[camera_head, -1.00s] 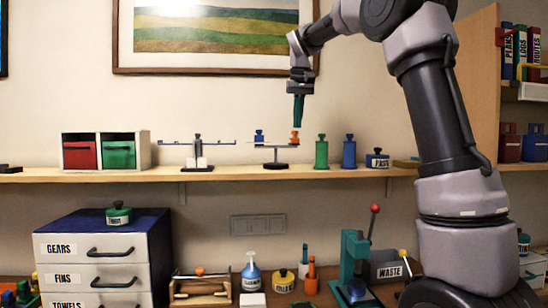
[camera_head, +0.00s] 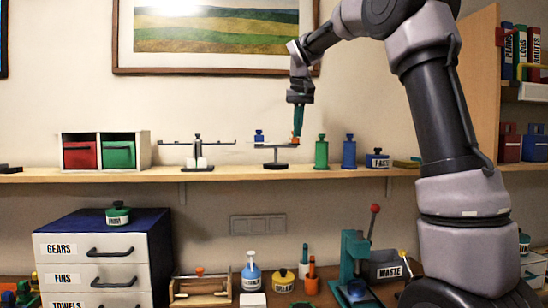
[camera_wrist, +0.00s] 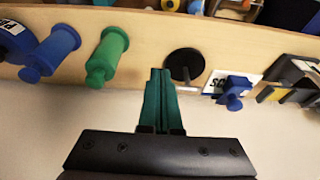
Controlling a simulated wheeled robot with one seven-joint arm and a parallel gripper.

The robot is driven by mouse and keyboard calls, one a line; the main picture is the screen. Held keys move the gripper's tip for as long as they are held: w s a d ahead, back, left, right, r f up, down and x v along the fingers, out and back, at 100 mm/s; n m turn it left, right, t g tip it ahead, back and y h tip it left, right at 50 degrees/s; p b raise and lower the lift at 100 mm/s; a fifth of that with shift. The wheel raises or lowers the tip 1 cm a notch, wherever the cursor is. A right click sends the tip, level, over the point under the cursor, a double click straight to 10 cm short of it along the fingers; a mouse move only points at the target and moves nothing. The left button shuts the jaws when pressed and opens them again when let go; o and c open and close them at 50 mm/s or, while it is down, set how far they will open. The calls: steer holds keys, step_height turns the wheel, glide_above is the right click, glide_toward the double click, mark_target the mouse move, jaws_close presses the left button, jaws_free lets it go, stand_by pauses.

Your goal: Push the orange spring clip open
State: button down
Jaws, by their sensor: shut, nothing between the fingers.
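A small orange block-like piece (camera_head: 297,139) sits at the right end of a small balance (camera_head: 274,165) on the shelf, opposite a blue weight (camera_head: 259,137). I cannot tell whether it is a spring clip. No other piece is clearly a clip. My gripper (camera_head: 299,121) points down just above and against the orange piece in the head view. Its teal fingers are shut with nothing between them; whether they touch the piece is unclear. In the wrist view my gripper (camera_wrist: 160,76) hides the orange piece; the balance's dark round base (camera_wrist: 184,65) and the blue weight (camera_wrist: 233,90) show beside it.
A green weight (camera_head: 321,152) and a blue weight (camera_head: 349,152) stand right of the balance. A second balance (camera_head: 198,152) and a box with red and green drawers (camera_head: 100,150) stand left. The shelf (camera_head: 220,173) has little free room around the small balance. A bench with tools lies below.

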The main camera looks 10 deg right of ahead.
steer(key=shift+f, duration=0.3)
steer(key=shift+w+r, duration=0.15)
steer(key=shift+w, duration=0.75)
steer(key=shift+w+d+r, duration=0.1)
steer(key=shift+w+r, duration=0.2)
steer(key=shift+w, duration=1.45)
steer(key=shift+v, duration=3.1)
